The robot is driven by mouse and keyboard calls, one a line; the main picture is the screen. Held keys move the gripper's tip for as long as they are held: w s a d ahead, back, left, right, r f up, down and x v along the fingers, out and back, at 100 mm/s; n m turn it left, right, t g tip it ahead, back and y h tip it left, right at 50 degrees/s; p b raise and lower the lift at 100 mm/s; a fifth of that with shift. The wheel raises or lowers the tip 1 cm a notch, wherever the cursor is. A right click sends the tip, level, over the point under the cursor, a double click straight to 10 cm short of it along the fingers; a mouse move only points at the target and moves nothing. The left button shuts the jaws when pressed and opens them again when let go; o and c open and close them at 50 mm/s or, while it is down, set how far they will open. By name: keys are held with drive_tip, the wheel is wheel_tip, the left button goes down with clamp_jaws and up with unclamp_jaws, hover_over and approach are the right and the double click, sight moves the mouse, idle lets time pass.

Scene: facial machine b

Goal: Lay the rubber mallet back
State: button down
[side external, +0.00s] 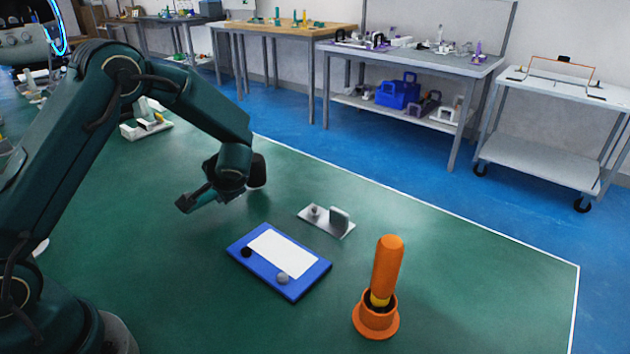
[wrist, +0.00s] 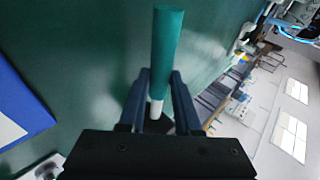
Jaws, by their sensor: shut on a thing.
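In the wrist view, my gripper (wrist: 160,76) has its two dark fingers closed around a tool that I take for the rubber mallet (wrist: 168,45). A teal cylinder sticks out past the fingertips, and a pale shaft and a dark piece show between the fingers. Which end is the head is hard to tell. In the side view the end of my arm hangs over the green table, behind and left of a blue board (side external: 297,284); gripper and tool are small and dark there. The board has a white panel, a black knob and a grey knob.
A metal plate with an upright block (side external: 328,220) lies behind the board. An orange cylinder (side external: 387,262) stands upright in an orange cup (side external: 375,324) at front right. A white and grey fixture (side external: 147,125) sits far left. The table is clear at the right.

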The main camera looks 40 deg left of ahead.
drive_tip(key=shift+f, duration=0.65)
idle(0.4)
drive_tip(key=c, duration=0.5)
unclamp_jaws()
drive_tip(key=shift+f, duration=0.1)
drive_tip(key=shift+v, duration=2.6)
